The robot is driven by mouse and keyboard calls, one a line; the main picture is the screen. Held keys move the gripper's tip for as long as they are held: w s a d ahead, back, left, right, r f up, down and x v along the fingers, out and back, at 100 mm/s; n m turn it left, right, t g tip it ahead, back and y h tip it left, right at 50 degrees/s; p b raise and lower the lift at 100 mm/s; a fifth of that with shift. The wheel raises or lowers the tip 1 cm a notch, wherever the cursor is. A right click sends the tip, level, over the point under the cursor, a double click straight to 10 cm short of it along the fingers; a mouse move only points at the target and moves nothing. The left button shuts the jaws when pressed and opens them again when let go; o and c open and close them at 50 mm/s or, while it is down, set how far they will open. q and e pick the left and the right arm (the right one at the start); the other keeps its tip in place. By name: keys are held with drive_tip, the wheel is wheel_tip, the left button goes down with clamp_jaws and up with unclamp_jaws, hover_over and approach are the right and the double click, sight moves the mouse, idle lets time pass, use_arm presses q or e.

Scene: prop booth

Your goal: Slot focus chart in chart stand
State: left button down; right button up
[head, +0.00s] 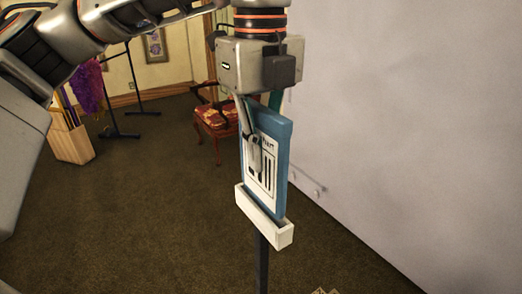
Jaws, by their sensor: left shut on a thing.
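The focus chart (281,160) is a blue-edged upright board with a white printed face and dark bars. My left gripper (256,143) comes down from above and is shut on the chart's upper part. The chart stand has a cream trough (262,222) on top of a dark post (262,265). The chart's lower edge meets the trough and seems to sit inside it, behind its front wall; the exact depth is hidden. The chart looks close to upright. My right gripper is not in view.
A large pale wall panel (400,120) fills the right side, close to the stand. A wooden chair with a red seat (217,117) stands behind. A wooden box (70,143) with tall items and a dark rack (135,85) stand at the left. Brown carpet is clear between.

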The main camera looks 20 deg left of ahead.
use_arm(q)
drive_tip(key=shift+f, duration=0.1)
drive_tip(key=shift+f+b, duration=0.55)
drive_tip(key=shift+b, duration=0.1)
drive_tip(key=shift+f, duration=0.25)
drive_tip(key=shift+f+b, duration=0.2)
drive_tip(key=shift+b, duration=0.15)
drive_tip(key=shift+f+b, duration=0.6)
drive_tip(key=shift+f, duration=0.1)
drive_tip(key=c, duration=2.1)
unclamp_jaws()
drive_tip(key=shift+c, duration=0.2)
